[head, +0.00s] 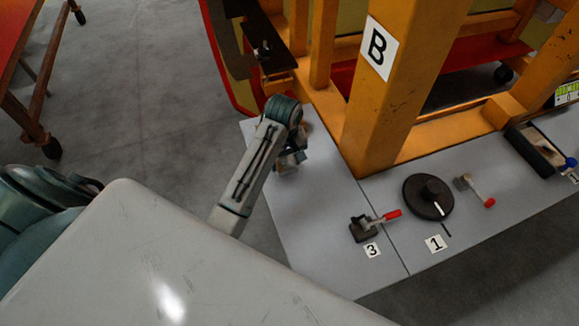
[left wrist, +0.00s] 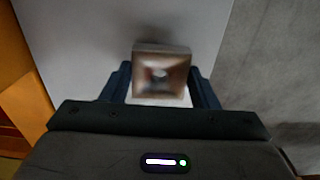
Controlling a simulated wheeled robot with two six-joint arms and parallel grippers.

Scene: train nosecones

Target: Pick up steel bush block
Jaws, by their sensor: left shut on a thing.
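In the head view my left gripper (head: 291,160) is over the left part of the grey table, left of the orange post. There the block is mostly hidden by the gripper and wrist. I cannot tell whether the block touches the table. My right gripper is in neither view.
The orange frame with a post marked B (head: 378,48) stands close to the right of my left arm. On the grey table (head: 325,225) are a red-handled clamp (head: 366,228) by label 3, a black dial (head: 428,197) by label 1, another red-handled clamp (head: 474,189) and a dark box (head: 536,150).

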